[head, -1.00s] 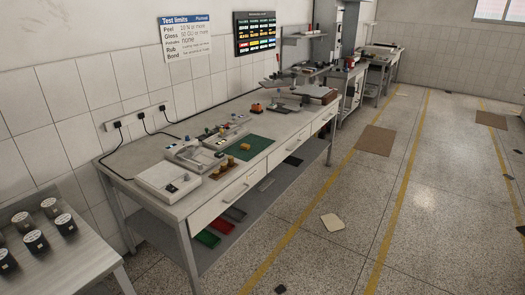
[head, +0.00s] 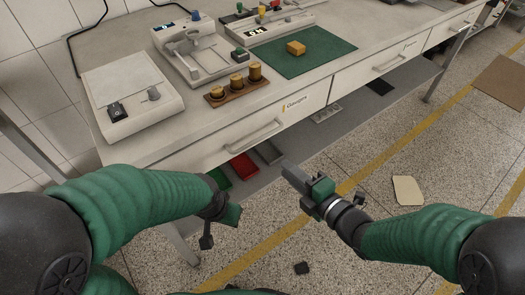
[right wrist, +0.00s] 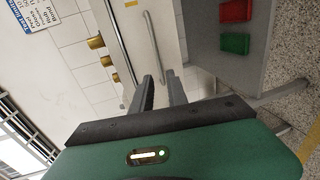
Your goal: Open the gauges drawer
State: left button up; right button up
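The gauges drawer (head: 213,149), a light grey front with a "Gauges" label, sits under the bench top and looks shut. Its bar handle (head: 254,134) is at the middle of the front. My right gripper (head: 286,170) is below and to the right of the handle in the head view, apart from it. In the right wrist view its two fingers (right wrist: 162,88) are spread with nothing between them. The handle (right wrist: 158,45) stands beyond their tips, roughly in line with the gap. My left gripper (head: 222,226) hangs low, away from the drawer; its opening is unclear.
The bench top holds a white scale (head: 130,100), a tester (head: 190,55), a wooden block with brass weights (head: 235,88) and a green mat (head: 290,62). Another drawer (head: 385,70) is to the right. Red and green trays (head: 243,166) lie on the lower shelf.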

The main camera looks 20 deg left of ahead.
aim_at(255, 140)
jog(key=shift+r+b+x, duration=0.15)
jog(key=shift+b+x, duration=0.7)
jog(key=shift+x, duration=3.1)
jog(key=shift+r+b+x, duration=0.15)
jog(key=shift+b+x, duration=0.7)
jog(key=shift+x, duration=3.1)
jog(key=shift+a, duration=0.1)
grip_shut()
jog(key=shift+f, duration=0.15)
